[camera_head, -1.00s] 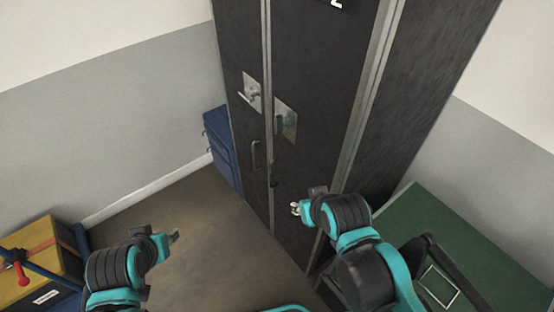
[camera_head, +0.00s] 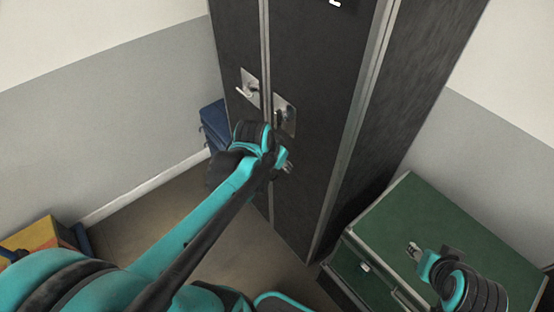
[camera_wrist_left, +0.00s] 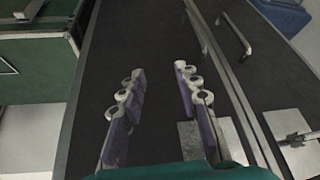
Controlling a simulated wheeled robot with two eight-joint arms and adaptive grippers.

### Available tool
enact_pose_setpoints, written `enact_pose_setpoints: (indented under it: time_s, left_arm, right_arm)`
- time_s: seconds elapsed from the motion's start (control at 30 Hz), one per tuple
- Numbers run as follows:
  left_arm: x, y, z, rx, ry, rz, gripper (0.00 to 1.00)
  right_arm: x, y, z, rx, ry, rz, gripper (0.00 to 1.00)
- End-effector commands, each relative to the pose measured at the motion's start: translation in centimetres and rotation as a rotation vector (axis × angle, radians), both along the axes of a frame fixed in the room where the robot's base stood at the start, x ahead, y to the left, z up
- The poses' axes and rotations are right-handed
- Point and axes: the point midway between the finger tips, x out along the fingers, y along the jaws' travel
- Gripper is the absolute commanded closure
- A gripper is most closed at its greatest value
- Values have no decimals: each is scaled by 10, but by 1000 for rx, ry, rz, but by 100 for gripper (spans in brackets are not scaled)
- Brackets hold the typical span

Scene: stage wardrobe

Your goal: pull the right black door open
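The right black door (camera_head: 318,90) of the tall wardrobe is shut in the head view, with a metal plate (camera_head: 287,112) and a dark handle part on it near the seam. My left gripper (camera_head: 287,166) is in front of this door, just below the plate. In the left wrist view my left gripper (camera_wrist_left: 160,76) is open and empty, its two fingers apart over the door's bare black surface (camera_wrist_left: 110,50). The plate (camera_wrist_left: 192,135) there is partly hidden by a finger. My right gripper (camera_head: 414,249) is above the green trunk; its finger gap is too small to judge.
The left door (camera_head: 238,45) has its own plate with a lever (camera_head: 247,87); its bar handle (camera_wrist_left: 235,35) shows in the wrist view. The green trunk (camera_head: 410,205) stands close at the right. A blue case (camera_head: 214,122) stands at the wardrobe's left.

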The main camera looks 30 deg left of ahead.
Motion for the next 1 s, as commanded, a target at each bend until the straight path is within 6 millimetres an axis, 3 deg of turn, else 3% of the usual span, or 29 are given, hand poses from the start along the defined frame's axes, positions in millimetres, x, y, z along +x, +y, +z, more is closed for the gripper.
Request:
enact_pose_setpoints:
  time_s: [0.03,0.2,0.4,1.0]
  left_arm:
    - [15,16,-6,-1,17,-6,68]
    - [47,58,-41,-7,61,-57,68]
    - [61,87,-72,-17,84,-99,68]
    - [91,88,-147,-19,89,-111,68]
  right_arm:
    - [0,0,5,0,0,0,60]
    - [0,0,13,0,0,0,60]
    - [0,0,17,0,0,0,60]
    - [0,0,-10,0,0,0,60]
